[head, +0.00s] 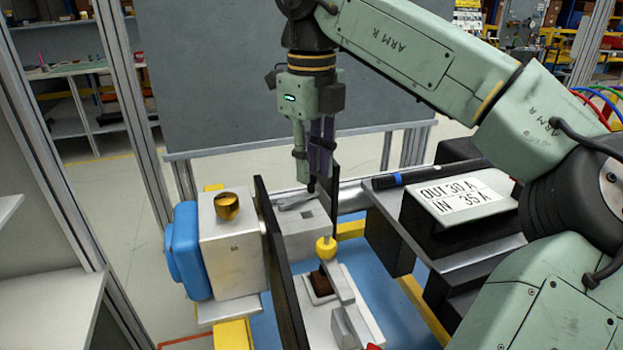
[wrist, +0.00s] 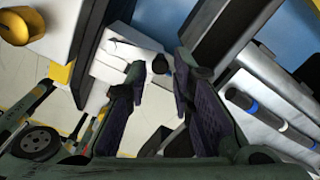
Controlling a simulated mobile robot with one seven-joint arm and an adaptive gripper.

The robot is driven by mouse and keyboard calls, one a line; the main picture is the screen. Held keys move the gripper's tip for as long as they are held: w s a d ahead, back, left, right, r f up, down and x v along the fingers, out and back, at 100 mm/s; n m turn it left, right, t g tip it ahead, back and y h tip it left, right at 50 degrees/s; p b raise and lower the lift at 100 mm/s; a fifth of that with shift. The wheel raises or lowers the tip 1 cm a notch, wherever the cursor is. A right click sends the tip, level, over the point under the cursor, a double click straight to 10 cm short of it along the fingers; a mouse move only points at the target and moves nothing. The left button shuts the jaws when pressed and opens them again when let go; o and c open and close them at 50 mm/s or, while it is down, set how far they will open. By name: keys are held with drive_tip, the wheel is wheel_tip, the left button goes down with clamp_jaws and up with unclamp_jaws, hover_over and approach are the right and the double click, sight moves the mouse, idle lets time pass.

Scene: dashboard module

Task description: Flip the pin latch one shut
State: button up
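My gripper (head: 318,168) points down above a light grey block (head: 306,238) in the head view. A flat grey lever-like part (head: 297,201) lies on top of the block, just below the fingertips. In the wrist view my gripper (wrist: 160,72) is open, with its two purple-padded fingers apart. The grey block (wrist: 118,62) shows beyond them, and a small black round tip (wrist: 160,64) shows between the fingertips. I see no grip on anything. Contact with the lever-like part cannot be made out. No label marks pin latch one.
A yellow ball knob (head: 326,248) on a metal lever stands in front. A black upright plate (head: 281,280) and a metal box with a brass knob (head: 227,206) are to the left. A dark shelf with a lettered sign (head: 462,194) is to the right.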

drive_tip(key=shift+f, duration=1.05)
clamp_jaws()
